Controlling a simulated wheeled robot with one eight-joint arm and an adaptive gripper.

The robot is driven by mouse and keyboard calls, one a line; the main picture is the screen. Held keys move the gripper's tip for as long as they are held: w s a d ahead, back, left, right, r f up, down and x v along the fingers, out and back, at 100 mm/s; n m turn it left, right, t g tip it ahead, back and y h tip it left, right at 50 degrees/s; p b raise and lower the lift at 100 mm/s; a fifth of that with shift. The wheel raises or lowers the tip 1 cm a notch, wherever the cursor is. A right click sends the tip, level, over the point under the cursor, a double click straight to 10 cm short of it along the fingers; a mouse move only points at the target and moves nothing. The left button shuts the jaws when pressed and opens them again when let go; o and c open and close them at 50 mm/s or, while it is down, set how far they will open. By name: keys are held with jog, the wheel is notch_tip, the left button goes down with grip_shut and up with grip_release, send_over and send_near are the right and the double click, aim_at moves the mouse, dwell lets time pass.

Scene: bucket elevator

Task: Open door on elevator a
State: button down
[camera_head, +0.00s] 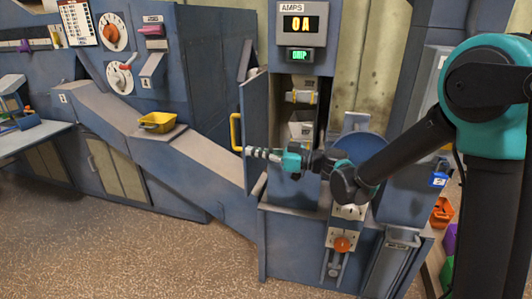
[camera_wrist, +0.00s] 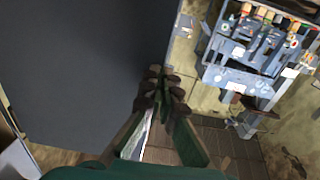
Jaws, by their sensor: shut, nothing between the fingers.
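The elevator door (camera_head: 256,110) is a blue-grey panel swung out to the left of the tall elevator housing. A yellow handle (camera_head: 236,132) is on its left side. The housing is open, showing a light cylinder (camera_head: 301,97) and pale parts inside. My gripper (camera_head: 247,151) is shut and empty, reaching left across the door's inner face, a little below handle height. Whether the fingers touch the door cannot be told. In the wrist view, a large dark panel (camera_wrist: 85,60), apparently the door, fills the left beside my shut fingertips (camera_wrist: 160,82).
A sloping chute (camera_head: 190,152) with a yellow tray (camera_head: 157,122) runs down on the left. A lower block with an orange knob (camera_head: 342,244) stands in front. Speckled floor (camera_head: 130,250) is clear at the front left.

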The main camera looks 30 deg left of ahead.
aim_at(243, 150)
jog(key=shift+s+a+t, duration=0.15)
jog(key=shift+s+a, duration=0.1)
jog(key=shift+a, duration=0.7)
jog(key=shift+s+a+t, duration=0.15)
jog(key=shift+s+a, duration=0.05)
jog(key=shift+a, duration=0.7)
jog(key=w+d, duration=0.1)
jog(key=d, duration=1.1)
jog(key=shift+w, duration=0.2)
jog(key=s+d+f+m+t+h, duration=0.1)
jog(key=d+f+m+h, duration=0.5)
jog(key=d, duration=0.9)
jog(key=s+d+f+m+t+h, duration=0.2)
jog(key=d+f+m+h, duration=0.4)
jog(key=d, duration=1)
jog(key=s+d+f+m+t+h, duration=0.2)
jog(key=d+f+m+h, duration=0.3)
jog(key=d, duration=1.1)
notch_tip(243, 150, down, 4)
jog(key=m+t, duration=0.1)
jog(key=m, duration=0.1)
jog(key=shift+s+d+m+h, duration=0.2)
jog(key=shift+d+m+h, duration=0.05)
jog(key=shift+m+h, duration=0.15)
jog(key=shift+w+f, duration=0.1)
jog(key=shift+w, duration=0.05)
